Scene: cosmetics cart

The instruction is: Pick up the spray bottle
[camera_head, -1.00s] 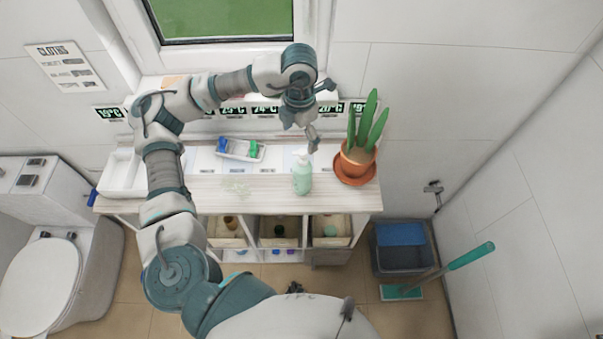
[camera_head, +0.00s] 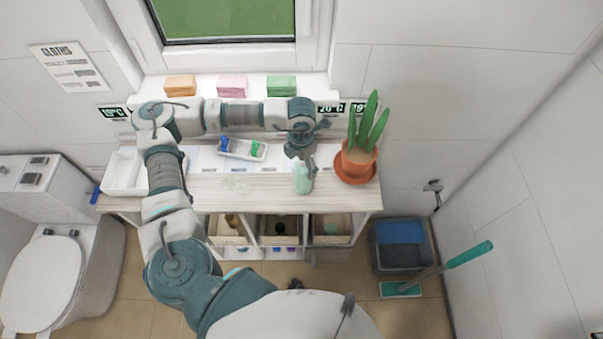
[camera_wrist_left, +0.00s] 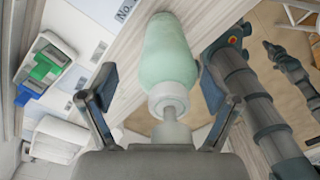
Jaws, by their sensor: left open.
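The spray bottle (camera_head: 301,180), pale green with a white top, stands near the front edge of the cart's wooden top, left of the potted plant. In the left wrist view the bottle (camera_wrist_left: 168,58) lies between the two fingers, with its white neck and nozzle toward the palm. My left gripper (camera_head: 304,162) is at the bottle's top, pointing down. In the left wrist view the left gripper (camera_wrist_left: 155,92) is open, one finger on each side, and I see no clear grip on the bottle. The bottle's head is partly hidden by the gripper in the head view.
A potted plant (camera_head: 355,160) stands close on the right. A small white tray (camera_head: 242,149) with blue and green items lies behind to the left. A white bin (camera_head: 124,174) is at the far left. Folded cloths (camera_head: 232,86) lie on the ledge behind.

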